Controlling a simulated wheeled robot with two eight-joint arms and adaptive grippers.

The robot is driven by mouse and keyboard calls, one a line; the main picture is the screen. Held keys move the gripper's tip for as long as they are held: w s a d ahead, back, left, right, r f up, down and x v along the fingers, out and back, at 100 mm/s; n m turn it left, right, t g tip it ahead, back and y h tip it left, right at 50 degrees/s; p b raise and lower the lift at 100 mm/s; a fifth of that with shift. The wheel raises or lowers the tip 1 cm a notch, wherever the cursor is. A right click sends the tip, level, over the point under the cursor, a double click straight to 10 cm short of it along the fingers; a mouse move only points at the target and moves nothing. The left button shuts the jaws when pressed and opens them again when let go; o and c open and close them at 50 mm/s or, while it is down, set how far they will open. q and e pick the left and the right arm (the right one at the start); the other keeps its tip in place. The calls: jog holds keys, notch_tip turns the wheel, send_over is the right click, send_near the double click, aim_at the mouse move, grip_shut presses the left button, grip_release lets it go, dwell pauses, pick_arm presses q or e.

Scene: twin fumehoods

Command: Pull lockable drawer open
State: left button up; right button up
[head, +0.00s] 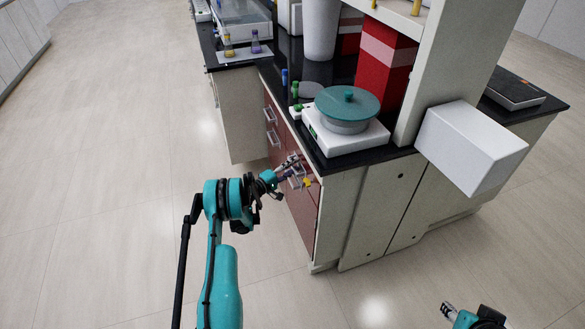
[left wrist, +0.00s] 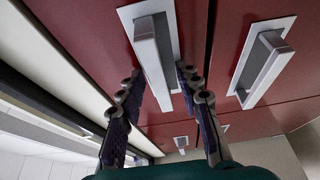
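Red drawer fronts (head: 303,213) with metal handles line the side of the lab bench. My left gripper (head: 293,167) is at the drawer front nearest the bench corner and covers part of it. In the left wrist view, its fingers (left wrist: 160,78) are apart, one on each side of a silver drawer handle (left wrist: 154,60). Whether they touch the handle cannot be told. A small yellow part (head: 307,182) shows beside the gripper; what it is cannot be told. My right gripper (head: 449,312) is at the bottom right, away from the drawers, its opening unclear.
A second handle (left wrist: 262,65) is to the right in the left wrist view. A white device with a teal lid (head: 347,101) stands on the black benchtop above the drawers. A white box (head: 470,148) juts out at right. The floor (head: 110,180) left of the bench is clear.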

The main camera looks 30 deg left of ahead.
pick_arm(q)
grip_shut()
jog(key=s+a, duration=1.1)
jog(key=s, duration=0.2)
jog(key=shift+s+a, duration=0.1)
grip_release()
jog(key=v, duration=1.2)
